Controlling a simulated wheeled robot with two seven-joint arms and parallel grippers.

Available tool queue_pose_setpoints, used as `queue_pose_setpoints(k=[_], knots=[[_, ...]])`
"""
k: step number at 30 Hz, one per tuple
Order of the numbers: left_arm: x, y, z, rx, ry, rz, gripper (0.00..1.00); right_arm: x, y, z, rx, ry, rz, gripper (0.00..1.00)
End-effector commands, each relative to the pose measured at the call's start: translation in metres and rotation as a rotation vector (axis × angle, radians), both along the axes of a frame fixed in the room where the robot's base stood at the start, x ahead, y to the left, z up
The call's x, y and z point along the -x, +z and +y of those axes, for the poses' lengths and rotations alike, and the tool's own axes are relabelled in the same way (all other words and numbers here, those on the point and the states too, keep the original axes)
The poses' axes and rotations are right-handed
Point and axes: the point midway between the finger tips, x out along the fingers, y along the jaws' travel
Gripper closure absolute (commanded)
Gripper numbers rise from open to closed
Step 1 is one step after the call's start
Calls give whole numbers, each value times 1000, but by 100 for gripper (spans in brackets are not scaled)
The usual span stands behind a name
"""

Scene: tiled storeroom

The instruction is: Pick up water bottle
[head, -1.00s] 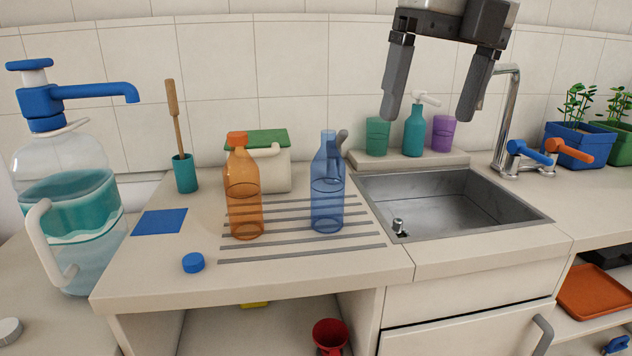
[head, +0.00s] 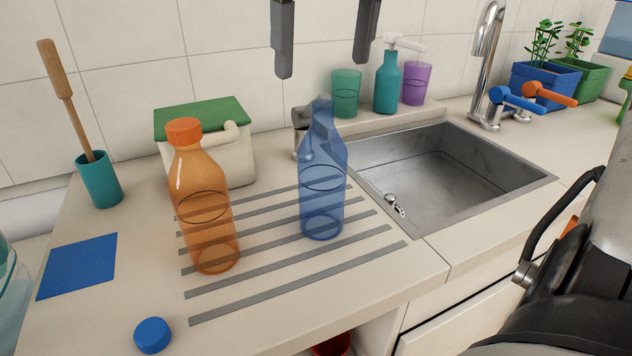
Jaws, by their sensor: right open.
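A clear blue bottle (head: 323,190) stands upright and uncapped on the grey strips of the counter, left of the sink. A clear orange bottle (head: 203,210) with an orange cap stands upright to its left. A loose blue cap (head: 152,335) lies near the counter's front edge. My right gripper (head: 322,68) is open and empty at the top of the head view. Its two fingers point down and appear above the blue bottle's neck, apart from it. My left gripper is not in view.
A metal sink (head: 460,165) lies to the right. A green-lidded white container (head: 238,155) and a teal cup with a brush (head: 99,180) stand behind and left. Cups and a teal dispenser (head: 387,82) line the back ledge. A blue mat (head: 77,265) lies left.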

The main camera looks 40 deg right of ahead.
Motion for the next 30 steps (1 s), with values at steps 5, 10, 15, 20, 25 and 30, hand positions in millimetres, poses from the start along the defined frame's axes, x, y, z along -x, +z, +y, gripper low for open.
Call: queue_pose_setpoints(k=[5,10,15,20,25,30], knots=[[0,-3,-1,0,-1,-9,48,-4,-41,-1,-1,2,5,14],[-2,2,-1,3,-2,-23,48,-7,-60,-1,-1,0,2,14],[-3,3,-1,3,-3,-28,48,-8,-70,-2,-1,1,2,14],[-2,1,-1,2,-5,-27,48,-11,-94,-7,-4,0,5,14],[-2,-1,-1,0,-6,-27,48,-14,-112,-8,-1,-1,1,14],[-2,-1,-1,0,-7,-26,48,-14,-114,-8,-2,-2,-2,14]])
